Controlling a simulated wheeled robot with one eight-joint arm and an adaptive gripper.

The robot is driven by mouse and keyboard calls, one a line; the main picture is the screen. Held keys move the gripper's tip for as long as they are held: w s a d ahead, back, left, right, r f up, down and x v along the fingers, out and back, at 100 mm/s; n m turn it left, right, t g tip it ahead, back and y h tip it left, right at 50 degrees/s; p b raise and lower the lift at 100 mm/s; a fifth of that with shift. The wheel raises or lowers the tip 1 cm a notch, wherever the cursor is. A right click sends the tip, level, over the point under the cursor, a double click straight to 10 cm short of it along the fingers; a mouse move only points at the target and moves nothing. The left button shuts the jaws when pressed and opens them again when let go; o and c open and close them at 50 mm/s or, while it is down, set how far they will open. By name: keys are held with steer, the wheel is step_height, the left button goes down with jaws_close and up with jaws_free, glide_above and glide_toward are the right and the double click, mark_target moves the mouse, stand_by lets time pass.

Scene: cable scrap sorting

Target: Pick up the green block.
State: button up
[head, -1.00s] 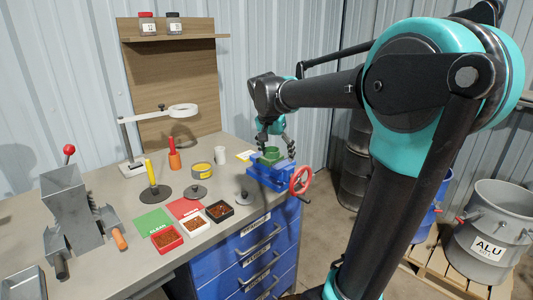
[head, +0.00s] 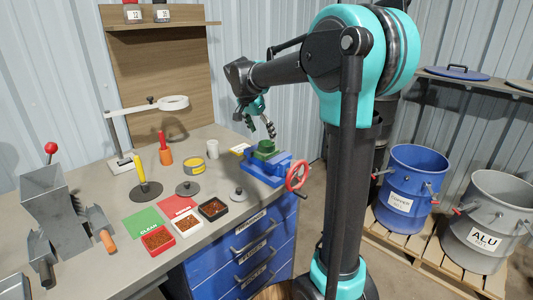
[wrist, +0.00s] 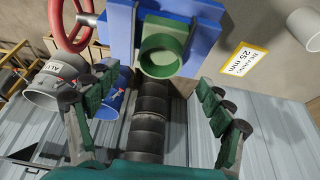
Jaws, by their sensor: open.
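The green block (head: 265,149) sits at the top of a blue vise (head: 262,170) on the bench's right corner. It has a round, ring-like opening that shows in the wrist view (wrist: 160,62). My gripper (head: 259,127) is open and empty, above and a little behind the block in the head view. In the wrist view my gripper's fingers (wrist: 158,92) are spread wide, and the block lies beyond them, between them and toward the top. No finger visibly touches it. How deep the block sits in the jaws is unclear.
The vise's red handwheel (head: 297,175) sticks out at the right. A yellow label card (head: 240,149), a white cup (head: 212,149) and a grey knobbed disc (head: 238,196) are nearby. A blue bin (head: 400,205) and a grey bin (head: 478,240) stand on a pallet.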

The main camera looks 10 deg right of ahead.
mark_target(267, 144)
steer(key=shift+x, duration=3.25)
steer(key=shift+c, duration=0.5)
steer(key=c, duration=1.7)
